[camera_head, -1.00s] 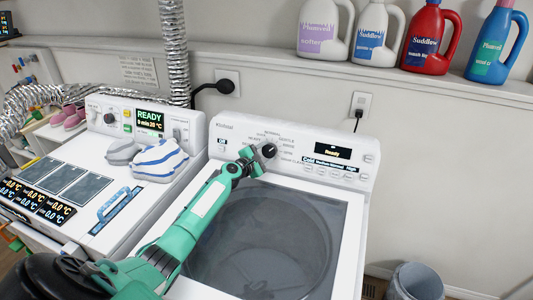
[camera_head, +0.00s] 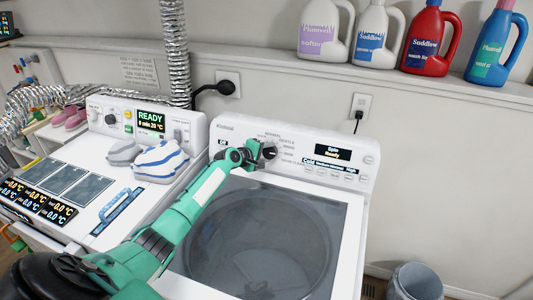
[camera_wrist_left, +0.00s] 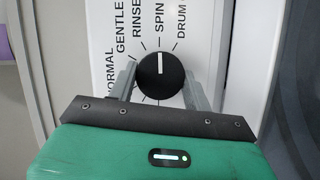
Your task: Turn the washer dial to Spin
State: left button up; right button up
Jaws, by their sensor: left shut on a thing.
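The washer dial (camera_head: 270,152), a round black knob with a white pointer line, sits on the white washer's control panel (camera_head: 225,128). In the left wrist view the dial (camera_wrist_left: 160,77) has its white line pointing up at the SPIN label (camera_wrist_left: 159,18). My left gripper (camera_head: 262,154) is shut on the dial, with one grey finger on each side of it in the wrist view (camera_wrist_left: 160,84). My right gripper is not in view.
Several detergent bottles (camera_head: 427,42) line the shelf above. A grey bin (camera_head: 417,282) stands at the lower right. The wall right of the washer is clear.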

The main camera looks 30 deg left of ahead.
pick_arm(q)
jog(key=shift+f, duration=0.1)
dwell(0.3)
jog(key=o, duration=1)
jog(key=shift+s, duration=0.1)
jog(key=shift+r+b+v, duration=0.1)
jog(key=shift+b+v, duration=0.5)
jog(key=shift+v, duration=2.85)
jog(key=shift+r+b+v, duration=0.15)
jog(key=shift+b+v, duration=0.4)
jog(key=shift+v, duration=2.85)
